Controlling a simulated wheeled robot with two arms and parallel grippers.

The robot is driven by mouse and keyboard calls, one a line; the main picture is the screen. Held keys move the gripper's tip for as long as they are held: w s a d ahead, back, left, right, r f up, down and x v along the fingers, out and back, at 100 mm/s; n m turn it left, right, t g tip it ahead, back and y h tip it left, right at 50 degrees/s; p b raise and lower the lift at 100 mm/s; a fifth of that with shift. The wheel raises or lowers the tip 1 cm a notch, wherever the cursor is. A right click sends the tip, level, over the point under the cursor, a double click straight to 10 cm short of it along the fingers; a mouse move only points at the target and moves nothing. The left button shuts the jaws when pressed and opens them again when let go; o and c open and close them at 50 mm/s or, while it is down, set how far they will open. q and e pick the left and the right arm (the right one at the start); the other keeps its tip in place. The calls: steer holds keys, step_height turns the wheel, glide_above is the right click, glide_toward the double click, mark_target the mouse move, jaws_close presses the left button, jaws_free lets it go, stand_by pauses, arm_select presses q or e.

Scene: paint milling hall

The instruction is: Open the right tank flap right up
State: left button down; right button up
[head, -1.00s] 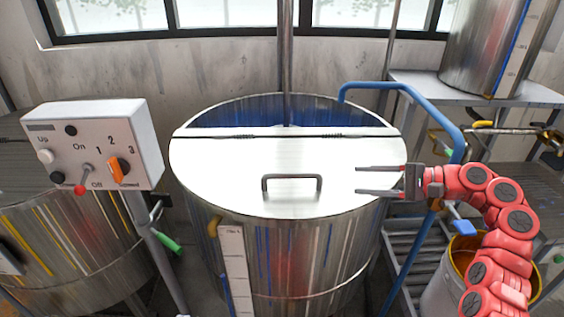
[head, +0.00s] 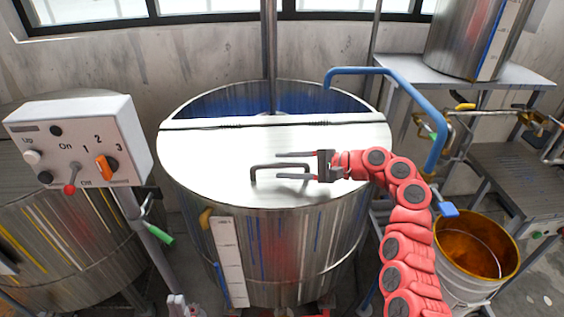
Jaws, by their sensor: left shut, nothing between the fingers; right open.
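The right tank (head: 345,225) is a large steel drum in the middle of the head view. Its flap (head: 210,160) is a pale half-round lid lying flat and closed over the front part, with the hinge line along its back edge. A dark bar handle (head: 262,168) stands near the flap's front edge. My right gripper (head: 293,166) is open, its fingers pointing left over the right part of the handle. One finger shows above the bar and one below it; I cannot tell whether they touch it. My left gripper is not clearly visible.
A control box (head: 85,140) on a post stands left, before another tank (head: 45,235). A blue bent pipe (head: 365,70) rises over the tank's right back. A vertical shaft (head: 269,50) enters the tank's open rear part. A bucket (head: 462,285) and a steel table (head: 470,75) are at right.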

steer(key=shift+w+a+f, duration=0.15)
steer(key=shift+w+a, duration=0.1)
steer(key=shift+a, duration=0.4)
jaws_close()
stand_by(1.0)
